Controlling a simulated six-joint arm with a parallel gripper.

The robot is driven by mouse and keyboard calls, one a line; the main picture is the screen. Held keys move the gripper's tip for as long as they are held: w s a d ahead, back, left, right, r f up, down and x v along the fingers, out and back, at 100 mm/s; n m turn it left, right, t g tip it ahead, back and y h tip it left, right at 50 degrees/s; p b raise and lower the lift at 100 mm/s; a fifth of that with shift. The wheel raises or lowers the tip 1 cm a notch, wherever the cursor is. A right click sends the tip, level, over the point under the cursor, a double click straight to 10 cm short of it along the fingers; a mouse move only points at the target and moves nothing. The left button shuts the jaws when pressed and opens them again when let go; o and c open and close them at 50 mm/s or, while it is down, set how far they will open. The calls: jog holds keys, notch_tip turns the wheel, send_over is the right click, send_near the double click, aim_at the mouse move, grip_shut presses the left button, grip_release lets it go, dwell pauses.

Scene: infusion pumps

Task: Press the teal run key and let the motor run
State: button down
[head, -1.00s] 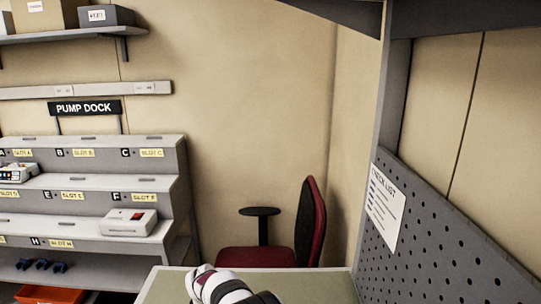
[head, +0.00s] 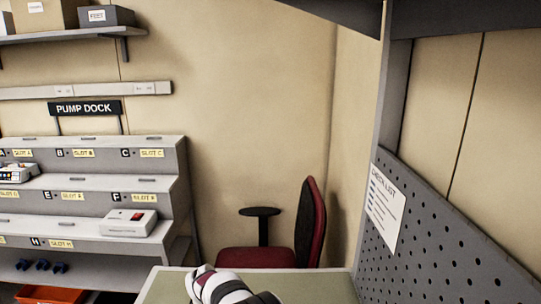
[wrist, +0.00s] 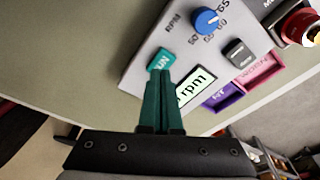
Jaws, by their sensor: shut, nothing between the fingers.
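In the wrist view the teal run key (wrist: 161,60) sits on a light grey panel (wrist: 140,75), with part of its white lettering showing. My gripper (wrist: 166,76) is shut and empty, its green fingers side by side. The fingertips overlap the key's near edge in the picture; I cannot tell whether they touch it or whether it is pressed down. A display reading "rpm" (wrist: 192,88) is partly hidden by the fingers. The motor cannot be made out. In the head view only a piece of my arm shows at the bottom.
Beside the key are a blue RPM knob (wrist: 207,21), a dark key (wrist: 238,52) and a red knob (wrist: 300,27).

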jog(key=shift+f, duration=0.85)
notch_tip(320, 180, up, 8)
dwell(0.7)
